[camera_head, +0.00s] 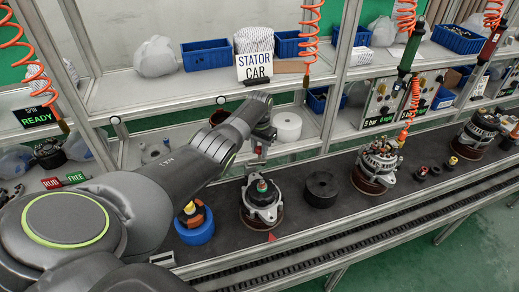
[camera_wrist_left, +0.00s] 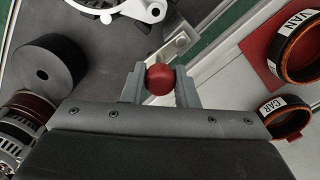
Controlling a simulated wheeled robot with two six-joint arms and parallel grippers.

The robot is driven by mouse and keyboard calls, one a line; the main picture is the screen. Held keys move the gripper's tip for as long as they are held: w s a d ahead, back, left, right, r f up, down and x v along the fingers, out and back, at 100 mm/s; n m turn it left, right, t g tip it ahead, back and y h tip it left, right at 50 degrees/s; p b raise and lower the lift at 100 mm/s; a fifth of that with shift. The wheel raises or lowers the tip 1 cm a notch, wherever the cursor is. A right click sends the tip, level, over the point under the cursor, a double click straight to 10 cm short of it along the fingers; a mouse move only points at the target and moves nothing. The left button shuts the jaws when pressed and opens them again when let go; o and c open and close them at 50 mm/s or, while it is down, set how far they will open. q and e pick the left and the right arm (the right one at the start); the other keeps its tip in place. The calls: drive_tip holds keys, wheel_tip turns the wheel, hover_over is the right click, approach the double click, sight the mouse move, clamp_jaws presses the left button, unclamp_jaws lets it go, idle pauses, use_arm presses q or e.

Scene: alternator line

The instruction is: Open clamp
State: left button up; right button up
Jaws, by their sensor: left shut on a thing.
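My left gripper (camera_head: 258,160) reaches in from the left above the conveyor line. In the left wrist view its two fingers (camera_wrist_left: 160,88) are shut on a round red knob (camera_wrist_left: 160,78), probably the clamp's handle end. The rest of the clamp is mostly hidden, so I cannot tell its position. A silver alternator housing (camera_head: 262,213) with a small green-tipped part on top stands on a brown round base just below the gripper. The housing's edge shows at the top of the left wrist view (camera_wrist_left: 122,8). My right gripper is not in view.
A black cylinder (camera_head: 321,189) stands right of the housing, and a blue round holder (camera_head: 195,231) stands left. Further right is an alternator assembly (camera_head: 377,168). A shelf with a "STATOR CAR" sign (camera_head: 254,66) is behind. Rings marked VAN (camera_wrist_left: 296,48) and CAR (camera_wrist_left: 284,116) show in the wrist view.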

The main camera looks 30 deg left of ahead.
use_arm(q)
drive_tip(key=shift+r, duration=0.1)
drive_tip(key=o, duration=1)
drive_tip(key=shift+r, duration=0.3)
wheel_tip(320, 180, up, 5)
drive_tip(key=shift+r, duration=0.1)
drive_tip(key=shift+r+b, duration=1.25)
drive_tip(key=shift+r, duration=4.5)
drive_tip(key=shift+f, duration=0.1)
